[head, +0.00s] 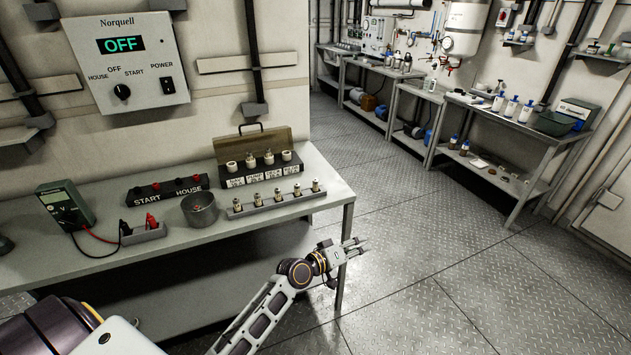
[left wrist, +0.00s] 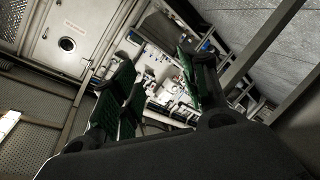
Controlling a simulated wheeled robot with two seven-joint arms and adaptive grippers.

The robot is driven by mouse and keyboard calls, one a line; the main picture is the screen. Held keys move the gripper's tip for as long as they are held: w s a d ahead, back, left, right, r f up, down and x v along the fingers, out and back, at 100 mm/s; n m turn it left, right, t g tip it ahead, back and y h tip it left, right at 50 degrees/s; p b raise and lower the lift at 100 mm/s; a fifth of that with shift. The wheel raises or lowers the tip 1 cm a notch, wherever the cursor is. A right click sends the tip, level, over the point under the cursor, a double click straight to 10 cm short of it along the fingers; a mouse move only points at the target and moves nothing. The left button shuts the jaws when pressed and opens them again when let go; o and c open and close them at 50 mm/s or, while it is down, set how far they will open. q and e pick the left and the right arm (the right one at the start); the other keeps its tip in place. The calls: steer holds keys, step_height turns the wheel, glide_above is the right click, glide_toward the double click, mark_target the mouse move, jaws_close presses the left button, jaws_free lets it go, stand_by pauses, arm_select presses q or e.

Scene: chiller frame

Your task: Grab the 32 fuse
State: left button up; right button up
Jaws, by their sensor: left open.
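A labelled fuse box (head: 234,182) with an open brown lid stands on the grey table, holding several white fuses (head: 269,158). The writing on its labels is too small to read, so I cannot tell which fuse is 32. A grey rack (head: 236,214) in front of it holds several small pale fuses (head: 297,191). My left gripper (head: 358,247) is past the table's right front corner, open and empty, apart from the fuses and pointing right. In the left wrist view its two green-padded fingers (left wrist: 163,88) stand apart with nothing between them. My right gripper does not show.
The table (head: 110,247) also bears a grey cup (head: 199,208), a START/HOUSE button strip (head: 168,190) and a multimeter (head: 66,205) with probes in a holder. A Norquell panel (head: 129,60) reading OFF hangs above. The metal floor to the right is clear; benches (head: 520,125) stand beyond.

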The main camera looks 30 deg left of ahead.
arm_select(q)
steer(key=w+a+r+n+t+y+p, duration=0.35)
steer(key=w+a+r+n+p, duration=0.55)
steer(key=n, duration=0.5)
steer(key=n+y+b, duration=0.1)
steer(key=n+y, duration=0.7)
steer(key=n, duration=1.1)
glide_toward(315, 186)
steer(key=shift+r+t+h+x, duration=0.15)
steer(key=shift+r+x, duration=0.05)
steer(key=shift+x, duration=0.7)
steer(key=shift+r+t+h+x, duration=0.1)
steer(key=shift+r+x, duration=0.1)
steer(key=shift+x, duration=0.7)
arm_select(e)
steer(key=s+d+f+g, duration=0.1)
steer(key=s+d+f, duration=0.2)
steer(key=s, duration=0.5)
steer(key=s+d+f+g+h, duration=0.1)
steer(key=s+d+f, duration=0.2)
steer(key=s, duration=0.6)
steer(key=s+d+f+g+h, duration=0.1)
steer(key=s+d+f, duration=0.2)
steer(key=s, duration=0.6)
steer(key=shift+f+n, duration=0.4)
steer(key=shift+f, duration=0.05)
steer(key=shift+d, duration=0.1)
arm_select(q)
steer(key=shift+a, duration=0.15)
